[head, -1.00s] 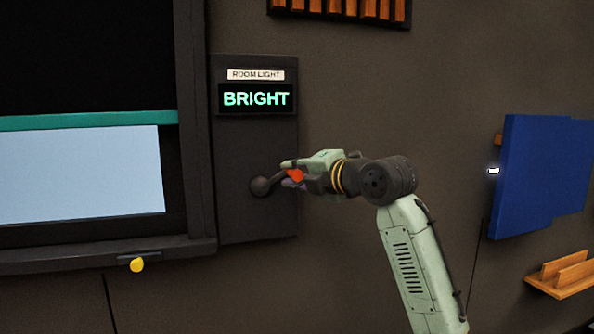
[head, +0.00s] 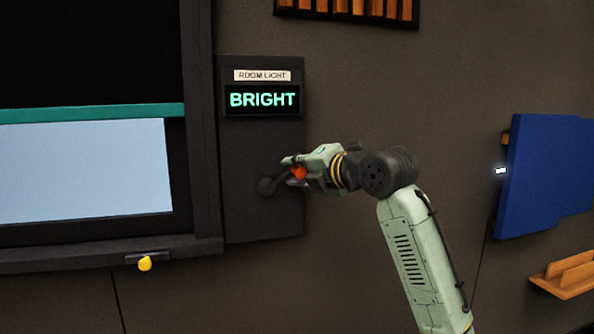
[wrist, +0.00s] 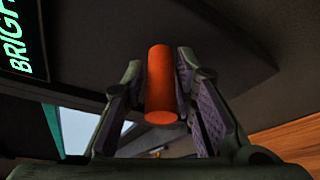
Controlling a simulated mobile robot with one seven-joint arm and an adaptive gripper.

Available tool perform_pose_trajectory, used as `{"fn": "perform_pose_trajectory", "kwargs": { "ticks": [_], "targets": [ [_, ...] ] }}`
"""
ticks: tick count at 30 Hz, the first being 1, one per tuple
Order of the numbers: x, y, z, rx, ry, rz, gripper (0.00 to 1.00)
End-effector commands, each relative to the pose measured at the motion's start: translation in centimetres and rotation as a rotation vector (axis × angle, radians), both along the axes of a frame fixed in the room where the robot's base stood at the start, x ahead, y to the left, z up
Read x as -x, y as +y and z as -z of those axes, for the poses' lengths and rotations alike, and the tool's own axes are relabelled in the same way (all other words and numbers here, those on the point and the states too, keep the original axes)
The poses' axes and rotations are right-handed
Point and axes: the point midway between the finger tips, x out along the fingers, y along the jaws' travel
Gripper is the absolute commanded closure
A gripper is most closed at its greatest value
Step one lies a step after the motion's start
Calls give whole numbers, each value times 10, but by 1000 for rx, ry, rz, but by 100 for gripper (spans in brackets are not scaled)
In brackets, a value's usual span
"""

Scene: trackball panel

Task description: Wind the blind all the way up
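The blind is dark, with a teal bottom bar (head: 90,113), and hangs partway down the window. A pale blue pane (head: 85,165) shows below the bar. The crank has a dark round hub (head: 267,186) on the panel right of the window. Its orange handle (head: 299,173) also shows in the wrist view (wrist: 160,85), upright between my fingers. My gripper (head: 300,167) is around the handle, with both fingertips close against its sides, and looks shut on it. The fingers hide part of the crank arm.
The dark panel (head: 262,220) carries a ROOM LIGHT label (head: 262,75) and a display (head: 262,99) reading BRIGHT. A yellow knob (head: 145,264) sits under the window sill. A blue board (head: 545,175) and wooden holder (head: 567,274) are at right. The wall between is clear.

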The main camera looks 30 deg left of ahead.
Motion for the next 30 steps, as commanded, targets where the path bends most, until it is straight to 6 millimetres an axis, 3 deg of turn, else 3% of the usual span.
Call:
{"fn": "perform_pose_trajectory", "kwargs": {
  "ticks": [5,17,30],
  "targets": [
    [0,0,0,1,1,1,60],
    [1,-8,-1,-1,1,3,60],
    [31,-87,-17,0,-1,3,60]
  ]
}}
